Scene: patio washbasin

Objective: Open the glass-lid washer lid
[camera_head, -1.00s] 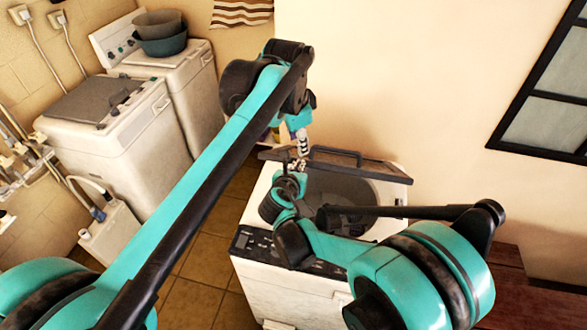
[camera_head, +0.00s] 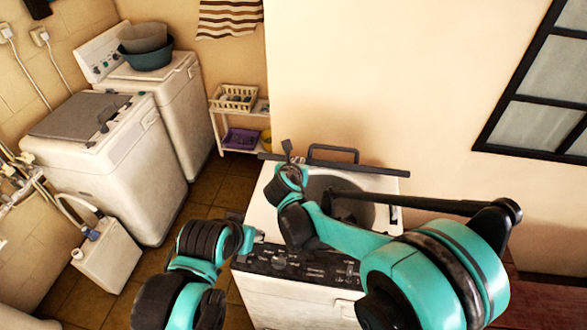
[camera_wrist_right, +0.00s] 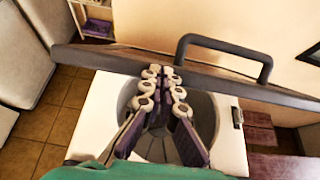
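The washer (camera_head: 300,304) stands in front of me, white with a dark control panel. Its lid (camera_head: 385,171) is raised and shows nearly edge-on as a dark bar with a handle (camera_head: 335,149) on top; its glass face cannot be made out. The round drum opening (camera_head: 352,212) is uncovered. In the right wrist view the lid (camera_wrist_right: 225,80) crosses beyond my right gripper (camera_wrist_right: 161,73). The fingers are together, with nothing seen between them, over the drum and close to the lid; I cannot tell whether they touch.
Two other white washers (camera_head: 110,150) stand at the left, the far one with basins (camera_head: 147,50) on top. A white jug-like container (camera_head: 108,262) is on the tiled floor. A shelf with baskets (camera_head: 237,98) stands behind. A plain wall is close behind the lid.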

